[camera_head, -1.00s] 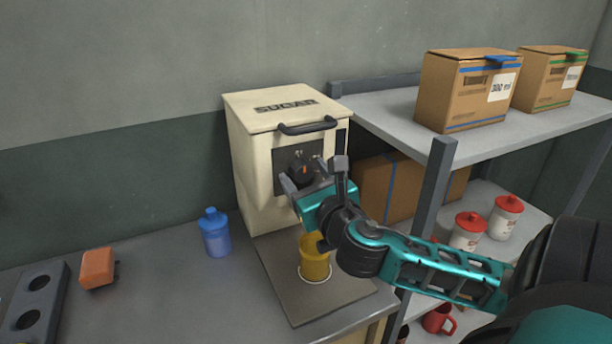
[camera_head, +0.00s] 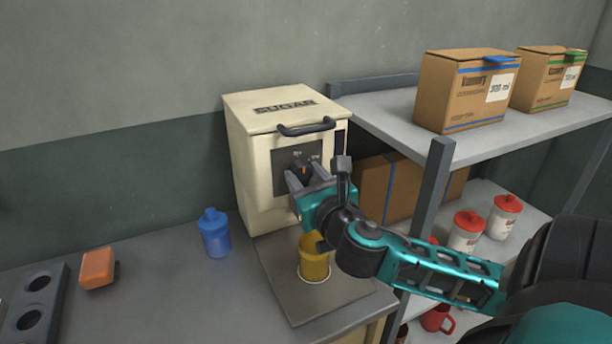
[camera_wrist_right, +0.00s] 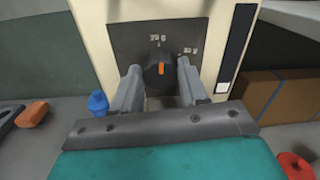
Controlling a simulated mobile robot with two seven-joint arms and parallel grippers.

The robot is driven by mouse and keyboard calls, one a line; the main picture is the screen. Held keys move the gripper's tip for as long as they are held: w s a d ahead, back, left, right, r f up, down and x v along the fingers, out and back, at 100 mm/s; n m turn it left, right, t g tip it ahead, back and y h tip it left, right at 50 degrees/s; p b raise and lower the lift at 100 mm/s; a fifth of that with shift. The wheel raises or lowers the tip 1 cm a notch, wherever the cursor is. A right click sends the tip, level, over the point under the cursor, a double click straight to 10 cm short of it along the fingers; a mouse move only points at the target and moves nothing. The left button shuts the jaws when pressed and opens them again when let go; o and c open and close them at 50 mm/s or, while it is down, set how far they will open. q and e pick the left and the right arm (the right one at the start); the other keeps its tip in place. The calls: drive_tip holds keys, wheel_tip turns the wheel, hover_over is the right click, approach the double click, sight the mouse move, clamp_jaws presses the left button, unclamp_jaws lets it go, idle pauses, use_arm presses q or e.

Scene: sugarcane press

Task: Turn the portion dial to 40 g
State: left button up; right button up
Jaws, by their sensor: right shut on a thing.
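The cream sugar dispenser (camera_head: 262,165) stands against the wall, marked SUGAR on its lid. Its black portion dial (camera_wrist_right: 158,70) sits on a dark front plate (camera_wrist_right: 125,42) and carries an orange pointer mark, which points nearly straight up in the right wrist view. Labels stand above and to the right of the dial; I cannot read them surely. My right gripper (camera_wrist_right: 158,82) is shut on the dial, one finger on each side. In the head view my right gripper (camera_head: 308,178) partly hides the dial. My left gripper is not in view.
A yellow cup (camera_head: 313,262) stands on the dispenser's base plate (camera_head: 290,297), below my right gripper. A blue bottle (camera_head: 215,235) and an orange block (camera_head: 98,268) are on the counter to the left. A shelf (camera_head: 390,108) with boxes stands close on the right.

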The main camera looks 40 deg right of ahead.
drive_tip(key=shift+r+m+p, duration=0.15)
drive_tip(key=shift+m+p, duration=0.4)
drive_tip(key=shift+m, duration=1.45)
drive_tip(key=m, duration=0.6)
drive_tip(key=shift+d, duration=0.15)
drive_tip(key=m, duration=0.6)
drive_tip(key=shift+d+y, duration=0.1)
drive_tip(key=shift+y, duration=0.3)
drive_tip(key=m, duration=0.4)
drive_tip(key=shift+m, duration=1.2)
drive_tip(key=shift+y, duration=0.3)
drive_tip(key=o, duration=1)
drive_tip(key=shift+f, duration=0.2)
drive_tip(key=shift+o, duration=0.3)
